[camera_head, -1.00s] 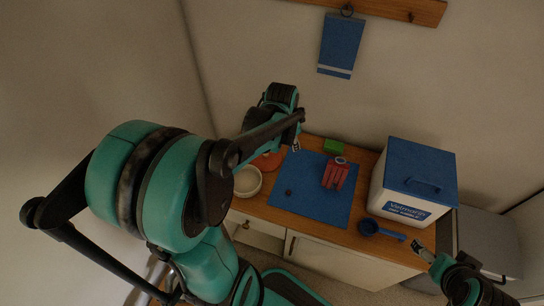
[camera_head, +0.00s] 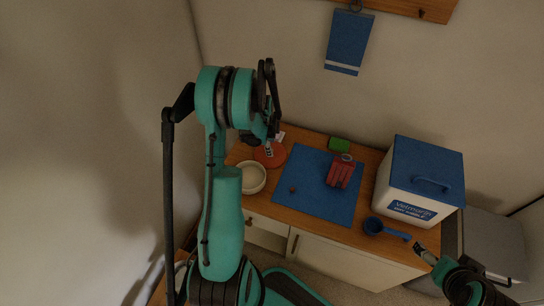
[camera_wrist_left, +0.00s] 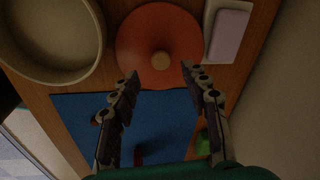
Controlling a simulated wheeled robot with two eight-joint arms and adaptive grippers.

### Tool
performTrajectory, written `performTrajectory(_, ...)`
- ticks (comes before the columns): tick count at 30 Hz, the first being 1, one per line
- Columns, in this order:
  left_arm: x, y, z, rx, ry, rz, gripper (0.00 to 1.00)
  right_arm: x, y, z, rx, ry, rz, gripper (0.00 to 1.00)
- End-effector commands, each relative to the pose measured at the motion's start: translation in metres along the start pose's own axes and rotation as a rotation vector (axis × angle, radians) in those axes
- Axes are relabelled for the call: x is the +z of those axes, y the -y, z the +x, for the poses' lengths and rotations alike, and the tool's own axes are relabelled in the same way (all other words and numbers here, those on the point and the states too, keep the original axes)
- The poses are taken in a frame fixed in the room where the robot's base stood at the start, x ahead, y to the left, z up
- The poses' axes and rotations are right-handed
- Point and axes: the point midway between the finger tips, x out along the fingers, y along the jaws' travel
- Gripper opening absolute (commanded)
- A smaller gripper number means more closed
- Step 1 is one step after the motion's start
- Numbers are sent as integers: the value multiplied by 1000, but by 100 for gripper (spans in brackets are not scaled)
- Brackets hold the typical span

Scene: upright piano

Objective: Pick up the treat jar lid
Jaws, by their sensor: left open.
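A cream bowl (camera_head: 252,167) stands beside the lid, and a pale block (camera_wrist_left: 229,33) is on its other side. A blue mat (camera_head: 315,205) bears a red item (camera_head: 340,172).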

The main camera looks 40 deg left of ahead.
Motion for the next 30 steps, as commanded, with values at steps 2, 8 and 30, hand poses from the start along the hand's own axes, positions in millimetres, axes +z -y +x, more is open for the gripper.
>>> performTrajectory(2, 0, -1, 18, 0, 0, 1, 46, 7, 0, 10, 0, 0, 0, 87)
performTrajectory(8, 0, 0, 32, -1, -1, 0, 46, 10, 0, 13, 0, 0, 0, 87)
performTrajectory(30, 0, 0, 30, -1, 0, 0, 0, 9, 0, 12, 0, 0, 0, 87)
